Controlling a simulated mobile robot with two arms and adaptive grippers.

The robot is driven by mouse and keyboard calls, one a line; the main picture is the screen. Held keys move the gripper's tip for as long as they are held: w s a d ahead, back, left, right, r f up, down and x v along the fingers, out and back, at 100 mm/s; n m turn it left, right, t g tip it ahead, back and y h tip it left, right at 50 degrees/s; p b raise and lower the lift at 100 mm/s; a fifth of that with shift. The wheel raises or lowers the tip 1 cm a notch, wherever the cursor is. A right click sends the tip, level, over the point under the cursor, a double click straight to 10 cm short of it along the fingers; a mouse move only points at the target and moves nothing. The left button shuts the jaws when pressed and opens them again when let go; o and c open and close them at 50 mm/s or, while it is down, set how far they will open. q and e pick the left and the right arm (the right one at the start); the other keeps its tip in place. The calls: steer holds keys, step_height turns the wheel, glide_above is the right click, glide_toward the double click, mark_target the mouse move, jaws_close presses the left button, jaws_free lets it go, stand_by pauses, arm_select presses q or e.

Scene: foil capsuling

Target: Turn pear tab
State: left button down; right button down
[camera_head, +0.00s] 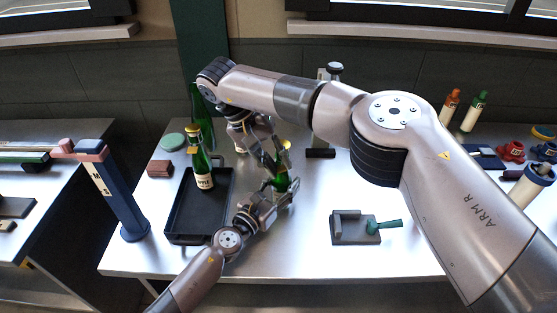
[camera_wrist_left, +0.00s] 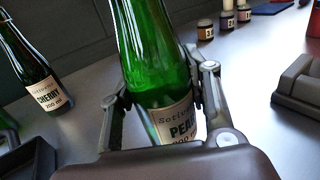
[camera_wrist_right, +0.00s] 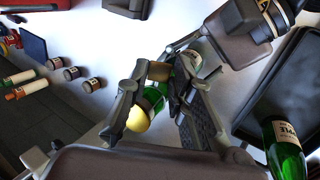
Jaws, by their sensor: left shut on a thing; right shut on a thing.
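The green pear bottle (camera_head: 281,182) stands near the middle of the table; its label shows in the left wrist view (camera_wrist_left: 180,125). My left gripper (camera_head: 268,200) is shut around its body. My right gripper (camera_head: 270,155) comes from above, its fingers closed about the upper bottle. In the right wrist view the bottle's yellow top (camera_wrist_right: 140,117) lies between the fingers, with a tan part (camera_wrist_right: 158,71) and green glass (camera_wrist_right: 160,90) beyond. The fingers hide the tab, and I cannot tell exactly which part they grip.
The apple bottle (camera_head: 203,173) stands in a black tray (camera_head: 183,232) on the left. The cherry bottle (camera_wrist_left: 32,72) stands behind. A grey fixture with a green handle (camera_head: 390,224) is right of centre. A dark blue post (camera_head: 118,200) stands at the left edge.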

steer(key=shift+f+h, duration=0.1)
steer(key=shift+h, duration=0.3)
steer(key=c, duration=1.4)
jaws_free()
steer(key=shift+a, duration=0.1)
step_height(320, 180, up, 10)
